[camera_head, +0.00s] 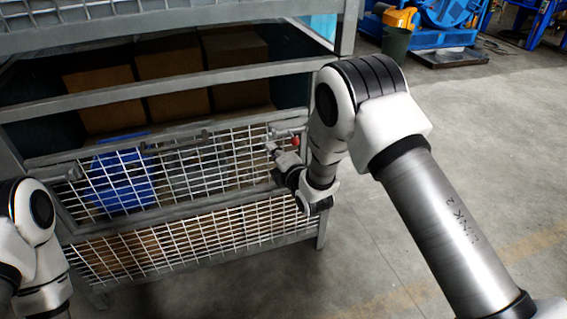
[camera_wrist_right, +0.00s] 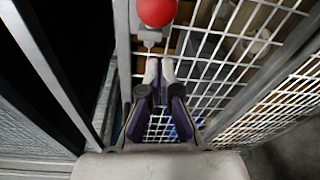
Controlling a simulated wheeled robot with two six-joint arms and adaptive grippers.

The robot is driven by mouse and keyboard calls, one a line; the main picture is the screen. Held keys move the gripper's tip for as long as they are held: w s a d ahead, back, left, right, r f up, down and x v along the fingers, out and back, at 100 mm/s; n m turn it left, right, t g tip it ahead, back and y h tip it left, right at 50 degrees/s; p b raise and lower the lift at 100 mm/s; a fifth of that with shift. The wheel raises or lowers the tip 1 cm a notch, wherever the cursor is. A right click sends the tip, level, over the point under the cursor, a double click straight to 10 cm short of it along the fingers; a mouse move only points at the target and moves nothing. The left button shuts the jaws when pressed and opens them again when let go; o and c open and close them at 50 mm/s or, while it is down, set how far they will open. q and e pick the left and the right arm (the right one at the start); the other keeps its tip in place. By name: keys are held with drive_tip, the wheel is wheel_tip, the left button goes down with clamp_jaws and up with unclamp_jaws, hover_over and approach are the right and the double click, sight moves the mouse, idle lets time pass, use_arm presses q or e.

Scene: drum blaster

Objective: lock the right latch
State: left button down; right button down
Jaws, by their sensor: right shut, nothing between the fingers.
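The right latch (camera_head: 295,140) has a red ball knob and sits at the upper right corner of the mesh door (camera_head: 190,165). In the right wrist view, the red knob (camera_wrist_right: 157,10) is at the top edge, on a grey metal fitting. My right gripper (camera_head: 273,150) is beside the latch, just below and left of the knob. In the right wrist view, its fingers (camera_wrist_right: 160,70) are together and empty, with their tips just short of the fitting under the knob. Whether they touch it I cannot tell. My left arm shows at the left edge, but its gripper is out of view.
The mesh door is on a grey metal cage rack (camera_head: 170,88). Brown boxes (camera_head: 175,85) and a blue item (camera_head: 122,178) are inside. The concrete floor (camera_head: 490,150) to the right is clear. A bin (camera_head: 396,44) and blue machinery stand at the back.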

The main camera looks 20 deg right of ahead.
drive_tip(key=d, duration=0.4)
drive_tip(key=shift+s+r, duration=0.35)
drive_tip(key=shift+s, duration=0.05)
drive_tip(key=d, duration=0.4)
drive_tip(key=shift+w, duration=0.1)
